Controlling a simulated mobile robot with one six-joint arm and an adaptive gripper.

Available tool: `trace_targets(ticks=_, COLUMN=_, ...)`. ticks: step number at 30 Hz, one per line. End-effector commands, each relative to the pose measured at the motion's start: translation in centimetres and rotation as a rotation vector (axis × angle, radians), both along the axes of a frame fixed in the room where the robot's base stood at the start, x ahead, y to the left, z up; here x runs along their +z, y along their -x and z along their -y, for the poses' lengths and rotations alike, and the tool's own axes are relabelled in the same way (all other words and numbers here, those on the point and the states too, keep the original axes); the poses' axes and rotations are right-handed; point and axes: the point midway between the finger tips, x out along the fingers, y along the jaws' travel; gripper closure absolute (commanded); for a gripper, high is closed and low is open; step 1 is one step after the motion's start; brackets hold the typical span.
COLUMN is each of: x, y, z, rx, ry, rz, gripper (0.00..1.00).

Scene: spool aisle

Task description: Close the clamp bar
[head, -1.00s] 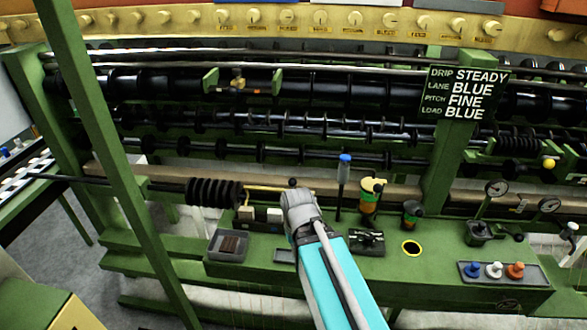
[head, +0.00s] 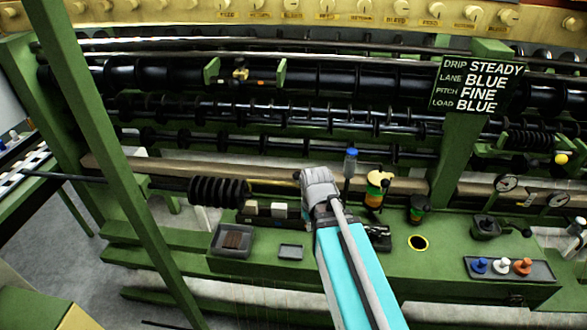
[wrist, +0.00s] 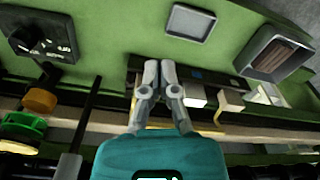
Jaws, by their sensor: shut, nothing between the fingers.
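A thin brass-coloured bar (head: 270,182), which looks like the clamp bar, runs beside the black ridged roll at the back of the green bench. Its right end is hidden behind my gripper, so I cannot tell how far it is closed. Small pale blocks (head: 278,210) sit in front of it. In the wrist view a yellow rod (wrist: 218,108) shows by the pale blocks on a dark base (wrist: 205,76). My gripper (wrist: 160,66) is shut and empty, with its fingertips over or beside the left end of that base. Contact cannot be told. In the head view my gripper (head: 319,188) hides its own fingertips.
A blue-capped post (head: 350,163) and a yellow-and-orange-topped fitting (head: 375,190) stand just right of my gripper. A grey tray (head: 232,254) and a small shallow dish (head: 291,252) lie at front left. The black ridged roll (head: 218,191) is to the left. A slanted green post (head: 110,150) crosses the left side.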

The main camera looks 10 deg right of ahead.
Motion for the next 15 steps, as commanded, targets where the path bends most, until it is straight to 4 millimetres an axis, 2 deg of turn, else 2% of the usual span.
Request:
trace_targets(ticks=1, x=1.0, y=-2.2, z=0.8, rx=-0.003, ry=-0.003, rz=0.029, gripper=1.00)
trace_targets(ticks=5, x=2.9, y=-7.7, z=0.9, rx=-0.005, ry=-0.016, rz=0.127, gripper=1.00)
trace_targets(ticks=9, x=5.3, y=-14.1, z=1.0, rx=-0.010, ry=-0.033, rz=0.250, gripper=1.00)
trace_targets(ticks=12, x=6.8, y=-18.0, z=1.1, rx=-0.014, ry=-0.041, rz=0.328, gripper=1.00)
trace_targets(ticks=15, x=7.9, y=-20.6, z=1.2, rx=-0.018, ry=-0.049, rz=0.386, gripper=1.00)
